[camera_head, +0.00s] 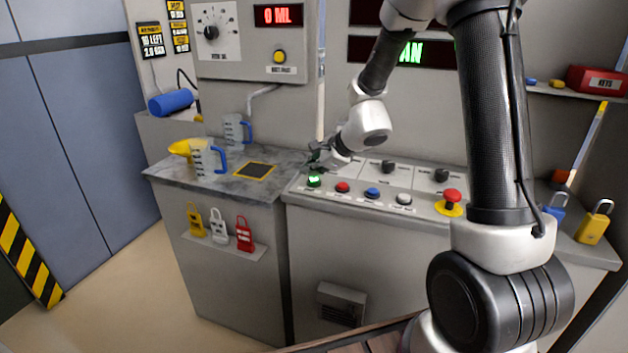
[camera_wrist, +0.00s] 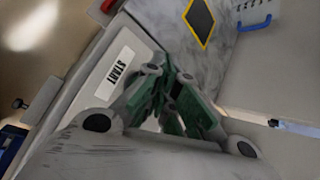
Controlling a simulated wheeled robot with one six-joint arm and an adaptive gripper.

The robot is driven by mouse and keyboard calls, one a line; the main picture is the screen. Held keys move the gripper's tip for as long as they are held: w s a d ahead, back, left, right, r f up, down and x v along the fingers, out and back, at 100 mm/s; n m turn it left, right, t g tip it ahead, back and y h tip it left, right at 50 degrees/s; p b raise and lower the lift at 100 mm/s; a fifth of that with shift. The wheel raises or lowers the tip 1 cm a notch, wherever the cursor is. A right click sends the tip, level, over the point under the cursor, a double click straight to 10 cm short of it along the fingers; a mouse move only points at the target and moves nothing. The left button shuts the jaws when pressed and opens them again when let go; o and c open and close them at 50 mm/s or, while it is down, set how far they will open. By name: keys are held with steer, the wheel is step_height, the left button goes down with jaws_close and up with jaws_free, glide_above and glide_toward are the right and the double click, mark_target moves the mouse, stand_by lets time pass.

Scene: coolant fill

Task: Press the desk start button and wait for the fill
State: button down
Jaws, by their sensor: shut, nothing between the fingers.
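The green start button (camera_head: 313,181) glows at the left end of the button row on the sloped desk panel (camera_head: 325,197). My gripper (camera_head: 317,160) is shut and empty, with its tips just above and behind that button in the head view. I cannot tell whether they touch it. In the wrist view my gripper (camera_wrist: 172,98) shows its closed fingers beside the START label (camera_wrist: 117,66). The button cannot be made out there. The red volume display (camera_head: 278,15) reads 0 ML.
Red (camera_head: 342,187), blue (camera_head: 373,193) and white (camera_head: 404,199) buttons and a red emergency stop (camera_head: 452,196) lie to the right. A jug (camera_head: 207,160), a yellow funnel (camera_head: 182,149) and a black-and-yellow pad (camera_head: 255,170) are on the marble counter. A second jug (camera_head: 236,130) stands behind.

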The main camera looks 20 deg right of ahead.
mark_target(312, 181)
steer(key=shift+r, duration=0.45)
steer(key=shift+r, duration=2.5)
